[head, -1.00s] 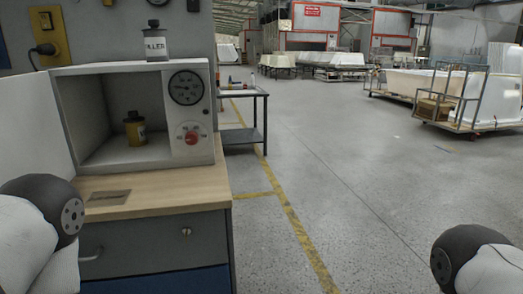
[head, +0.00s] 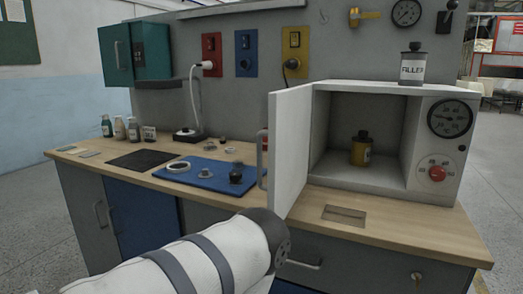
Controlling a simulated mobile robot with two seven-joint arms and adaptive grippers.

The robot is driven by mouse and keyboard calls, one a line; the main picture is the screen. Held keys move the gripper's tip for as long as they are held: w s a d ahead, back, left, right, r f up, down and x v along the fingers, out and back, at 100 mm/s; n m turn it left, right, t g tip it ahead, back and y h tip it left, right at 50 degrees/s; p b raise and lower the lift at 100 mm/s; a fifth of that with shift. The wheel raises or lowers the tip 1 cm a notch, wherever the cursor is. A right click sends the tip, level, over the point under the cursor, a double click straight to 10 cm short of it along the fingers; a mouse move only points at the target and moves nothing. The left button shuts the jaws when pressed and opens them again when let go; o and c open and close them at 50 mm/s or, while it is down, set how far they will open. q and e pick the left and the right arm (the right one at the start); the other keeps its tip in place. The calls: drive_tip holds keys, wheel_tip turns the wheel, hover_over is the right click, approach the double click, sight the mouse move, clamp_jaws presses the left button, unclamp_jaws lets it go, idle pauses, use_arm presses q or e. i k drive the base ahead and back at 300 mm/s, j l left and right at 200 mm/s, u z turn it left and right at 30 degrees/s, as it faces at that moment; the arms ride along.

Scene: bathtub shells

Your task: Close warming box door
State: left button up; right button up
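The warming box (head: 385,145) stands at the right of the wooden workbench. Its white door (head: 291,148) is swung open toward me on the left side, with a handle (head: 263,157) on its outer face. A small yellow can with a black cap (head: 361,148) stands inside the box. My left arm reaches in from the bottom, and its dark rounded end is in front of the bench, below the door and apart from it. No fingers of the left gripper show. My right gripper is out of view.
A filler can (head: 412,66) stands on top of the box. A blue mat (head: 205,174) with small parts lies left of the door. Bottles (head: 119,127) stand at the far left of the bench. A teal cabinet (head: 136,50) hangs on the back panel. Free floor lies to the right.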

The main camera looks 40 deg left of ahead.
sight(289, 132)
drive_tip(key=k+j, duration=0.1)
drive_tip(key=j, duration=0.8)
drive_tip(key=k+j, duration=0.1)
drive_tip(key=j, duration=0.8)
